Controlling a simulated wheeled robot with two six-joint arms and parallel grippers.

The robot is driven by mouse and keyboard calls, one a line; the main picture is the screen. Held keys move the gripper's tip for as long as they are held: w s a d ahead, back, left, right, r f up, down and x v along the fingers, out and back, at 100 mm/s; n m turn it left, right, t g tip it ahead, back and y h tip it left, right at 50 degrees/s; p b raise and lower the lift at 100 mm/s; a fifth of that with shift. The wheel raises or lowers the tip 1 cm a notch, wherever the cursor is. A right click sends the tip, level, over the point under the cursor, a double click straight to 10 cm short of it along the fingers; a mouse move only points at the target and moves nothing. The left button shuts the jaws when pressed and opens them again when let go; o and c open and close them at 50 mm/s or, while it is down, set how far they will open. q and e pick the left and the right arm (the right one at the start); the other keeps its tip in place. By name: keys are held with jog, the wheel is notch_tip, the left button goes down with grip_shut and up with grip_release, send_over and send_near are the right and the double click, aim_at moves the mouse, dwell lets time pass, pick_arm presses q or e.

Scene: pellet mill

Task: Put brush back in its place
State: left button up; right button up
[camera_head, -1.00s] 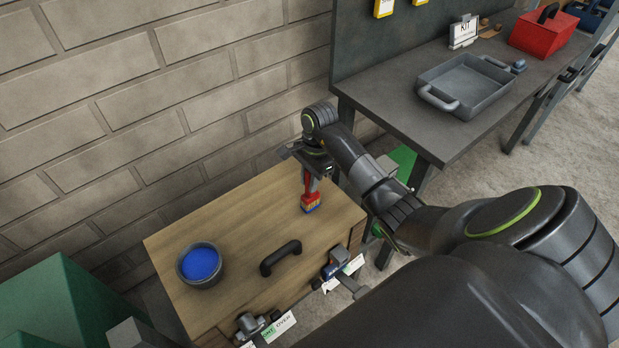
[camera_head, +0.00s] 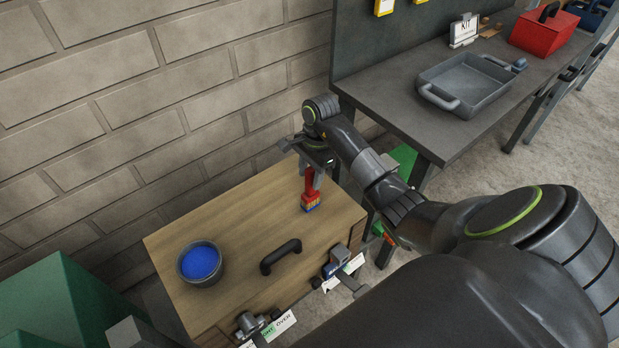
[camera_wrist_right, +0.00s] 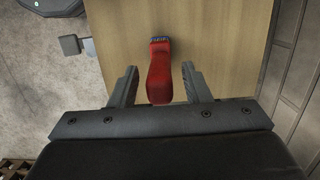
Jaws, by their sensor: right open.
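The brush (camera_head: 310,199) has a red handle and head with a blue and yellow band at its lower end. It stands about upright on the wooden top (camera_head: 225,235) of a low box, near its back right edge. My right gripper (camera_head: 311,179) is open above it, fingers pointing down. In the right wrist view the red brush (camera_wrist_right: 159,75) lies between the two spread fingers of the right gripper (camera_wrist_right: 160,84), with a gap on either side. The brush's underside is hidden. My left gripper is not in view.
A dark pot with blue contents (camera_head: 200,264) and a black handle (camera_head: 281,257) are on the wooden top. A brick wall (camera_head: 150,110) rises behind. A dark workbench (camera_head: 400,105) with a grey tray (camera_head: 467,90) and red toolbox (camera_head: 543,33) stands right.

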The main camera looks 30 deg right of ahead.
jog(key=r, duration=0.4)
jog(key=shift+d+r, duration=0.2)
jog(key=shift+d, duration=0.15)
jog(key=r+p, duration=0.2)
jog(key=r, duration=0.1)
jog(key=r+p, duration=0.1)
jog(key=r, duration=0.1)
jog(key=shift+d+p, duration=0.3)
jog(key=shift+d+r+p, duration=0.1)
jog(key=shift+r+p, duration=0.35)
jog(key=shift+r, duration=0.05)
